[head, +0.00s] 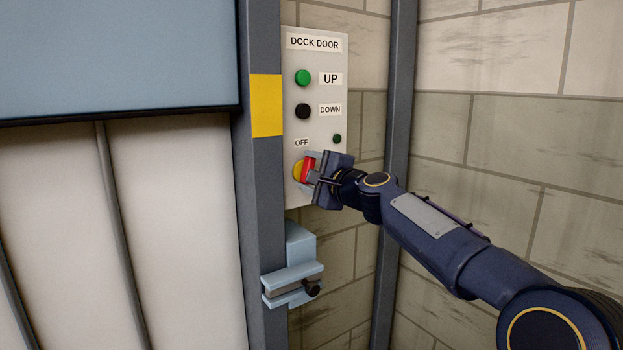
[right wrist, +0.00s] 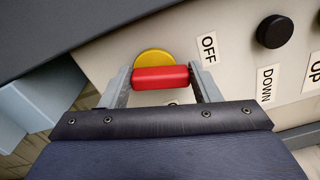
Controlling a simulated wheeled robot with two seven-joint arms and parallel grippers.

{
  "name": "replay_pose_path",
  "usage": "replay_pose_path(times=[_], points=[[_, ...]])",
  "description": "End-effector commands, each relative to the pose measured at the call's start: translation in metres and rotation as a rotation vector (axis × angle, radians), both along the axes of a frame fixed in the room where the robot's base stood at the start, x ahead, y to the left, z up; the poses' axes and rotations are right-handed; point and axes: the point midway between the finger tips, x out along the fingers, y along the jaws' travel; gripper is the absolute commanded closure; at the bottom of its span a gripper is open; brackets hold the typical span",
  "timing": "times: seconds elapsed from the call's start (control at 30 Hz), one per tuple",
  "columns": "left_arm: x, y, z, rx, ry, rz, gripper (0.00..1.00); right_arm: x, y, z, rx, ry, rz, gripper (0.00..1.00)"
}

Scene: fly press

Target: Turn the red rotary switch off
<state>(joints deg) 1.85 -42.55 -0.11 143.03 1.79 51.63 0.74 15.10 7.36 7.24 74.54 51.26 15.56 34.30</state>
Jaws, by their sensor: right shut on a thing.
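The red rotary switch (head: 307,169) sits on a yellow round base (head: 297,172) low on the dock door panel, under an OFF label (head: 301,143). Its red handle stands close to upright in the head view. My right gripper (head: 311,170) comes from the right and is shut on the red handle. In the right wrist view the handle (right wrist: 160,77) lies between the two fingers, with the yellow base (right wrist: 155,57) behind it and the OFF label (right wrist: 208,48) beside it. My left gripper is not in view.
The panel (head: 318,60) also has a green UP button (head: 303,77), a black DOWN button (head: 303,111) and a small dark green light (head: 337,139). A light blue latch block (head: 292,283) with a dark knob juts out below. A grey post (head: 262,200) stands left of the panel.

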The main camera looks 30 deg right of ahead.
Motion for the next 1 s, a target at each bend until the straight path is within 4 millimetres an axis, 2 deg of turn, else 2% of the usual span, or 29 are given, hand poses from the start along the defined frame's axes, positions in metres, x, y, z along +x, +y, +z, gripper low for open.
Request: replay_pose_path(times=[0.4,1.0], points=[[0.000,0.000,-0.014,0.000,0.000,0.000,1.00,0.000,0.002,-0.003,-0.237,-0.017,0.001,0.66],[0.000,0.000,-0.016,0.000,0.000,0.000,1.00,0.000,0.002,-0.003,-0.293,-0.019,0.003,0.66]])
